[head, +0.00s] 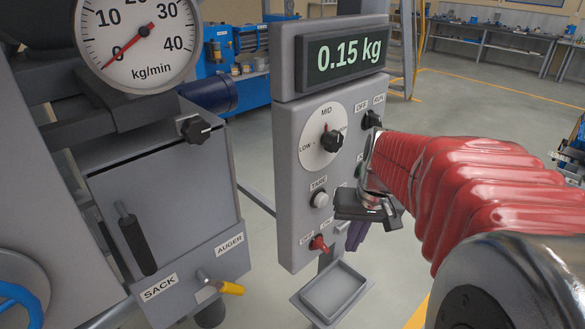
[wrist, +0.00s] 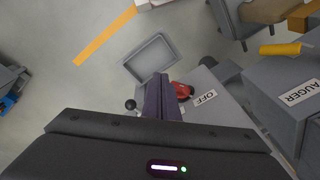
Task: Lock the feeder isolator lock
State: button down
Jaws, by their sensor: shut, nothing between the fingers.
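A red switch (head: 318,243) sits low on the front of the grey control panel (head: 290,180), between small labels. It also shows in the wrist view (wrist: 183,91) beside an OFF label. No label reading "feeder isolator lock" is legible. In the wrist view my purple fingers (wrist: 162,92) are closed together and empty, just left of the red switch. Whether they touch it I cannot tell.
The panel carries a MID/LOW dial (head: 332,141), a TARE button (head: 320,199) and a 0.15 kg display (head: 347,53). An empty grey tray (head: 336,287) is below. A yellow-handled lever (head: 229,288) is on the AUGER/SACK box at left.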

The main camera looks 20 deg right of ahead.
jog(key=w+d+f+y, duration=0.2)
jog(key=d, duration=0.7)
jog(key=w+d+f+y, duration=0.1)
jog(key=d+f+y, duration=0.1)
jog(key=d, duration=0.8)
jog(key=w+d+r+n+t+y, duration=0.2)
jog(key=d+r+n, duration=0.1)
jog(key=n, duration=0.5)
jog(key=shift+w+d+r, duration=0.15)
jog(key=shift+w+d, duration=0.2)
jog(key=shift+d, duration=0.45)
jog(key=w+a+f, duration=0.2)
jog(key=a+f, duration=0.5)
jog(key=a, duration=0.2)
jog(key=shift+w+a, duration=0.2)
jog(key=shift+w, duration=0.15)
jog(key=shift+s+r, duration=0.1)
